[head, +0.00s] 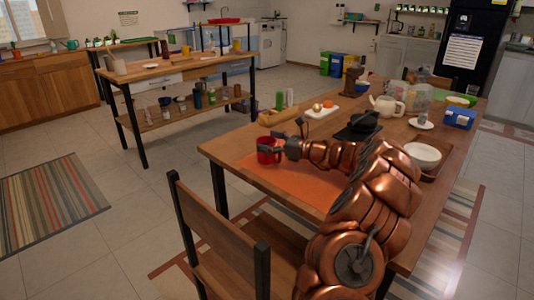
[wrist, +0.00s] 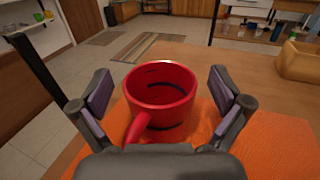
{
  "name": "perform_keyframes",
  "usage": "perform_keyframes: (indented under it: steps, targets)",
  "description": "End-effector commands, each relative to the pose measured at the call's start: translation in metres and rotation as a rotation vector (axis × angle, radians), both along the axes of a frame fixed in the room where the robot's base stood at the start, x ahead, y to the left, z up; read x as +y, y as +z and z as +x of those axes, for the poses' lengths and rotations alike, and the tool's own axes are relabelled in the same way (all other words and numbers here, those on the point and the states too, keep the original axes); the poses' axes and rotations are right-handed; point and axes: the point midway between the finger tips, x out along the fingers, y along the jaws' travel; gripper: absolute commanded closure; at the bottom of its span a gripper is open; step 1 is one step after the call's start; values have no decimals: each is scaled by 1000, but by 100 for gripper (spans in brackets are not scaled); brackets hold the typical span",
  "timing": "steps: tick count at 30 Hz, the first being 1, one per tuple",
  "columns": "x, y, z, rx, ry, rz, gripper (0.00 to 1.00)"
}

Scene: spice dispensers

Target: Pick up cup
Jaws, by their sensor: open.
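A red cup (wrist: 162,98) stands upright on an orange mat (wrist: 262,140) on the wooden table. In the wrist view it sits between the two fingers of my gripper (wrist: 160,92), with its handle toward my palm. The fingers are spread, with a gap between each finger and the cup. The cup's inside has dark curved marks. In the head view the red cup (head: 268,150) is near the table's left edge, and my gripper (head: 278,148) reaches it from the right. The fingers are hard to make out there.
A wooden box (head: 278,122) with a green cactus-like item stands behind the cup; the box (wrist: 300,62) is right in the wrist view. A white tray (head: 322,111), teapot (head: 386,105) and white bowl (head: 423,156) are farther along. A wooden chair (head: 215,235) stands at the near side.

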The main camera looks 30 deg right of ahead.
Motion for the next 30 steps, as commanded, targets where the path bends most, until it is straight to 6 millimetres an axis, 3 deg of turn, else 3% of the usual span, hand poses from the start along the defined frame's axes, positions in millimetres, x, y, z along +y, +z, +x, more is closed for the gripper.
perform_keyframes:
  steps: [5,25,30]
  targets:
    - [0,0,0,0,0,0,1]
    - [0,-1,0,1,1,0,71]
    - [0,-1,0,1,1,0,74]
